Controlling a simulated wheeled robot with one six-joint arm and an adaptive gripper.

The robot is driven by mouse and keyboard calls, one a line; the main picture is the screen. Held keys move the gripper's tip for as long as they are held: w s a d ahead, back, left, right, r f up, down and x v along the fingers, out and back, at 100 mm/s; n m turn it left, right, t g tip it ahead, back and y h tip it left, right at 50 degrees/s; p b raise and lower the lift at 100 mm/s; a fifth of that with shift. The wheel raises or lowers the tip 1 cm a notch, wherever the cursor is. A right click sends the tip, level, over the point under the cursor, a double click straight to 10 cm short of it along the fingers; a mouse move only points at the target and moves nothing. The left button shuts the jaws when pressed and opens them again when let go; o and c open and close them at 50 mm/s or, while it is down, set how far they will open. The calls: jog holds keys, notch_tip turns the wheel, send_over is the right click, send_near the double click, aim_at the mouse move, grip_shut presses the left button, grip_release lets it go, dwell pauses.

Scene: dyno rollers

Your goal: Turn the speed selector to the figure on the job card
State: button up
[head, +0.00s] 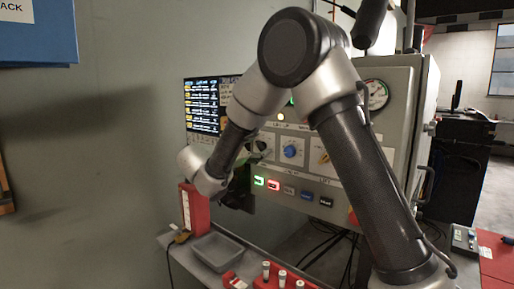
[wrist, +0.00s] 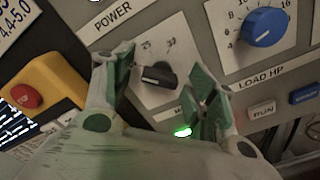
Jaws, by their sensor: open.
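A blue knob (wrist: 262,27) marked LOAD HP is to the right. A lit green button (wrist: 182,131) and a RUN button (wrist: 262,110) lie below. A yellow box with a red button (wrist: 28,95) is at left. A grey tray (head: 216,250) lies below the panel.

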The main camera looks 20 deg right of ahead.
jog(key=shift+d, duration=0.1)
jog(key=shift+c, duration=0.2)
jog(key=c, duration=1)
jog(key=shift+m, duration=0.4)
jog(key=m, duration=0.3)
jog(key=shift+f+m, duration=0.1)
jog(key=shift+m, duration=0.2)
jog(key=m, duration=0.4)
jog(key=shift+d+m, duration=0.1)
jog(key=shift+m, duration=0.2)
jog(key=o, duration=1)
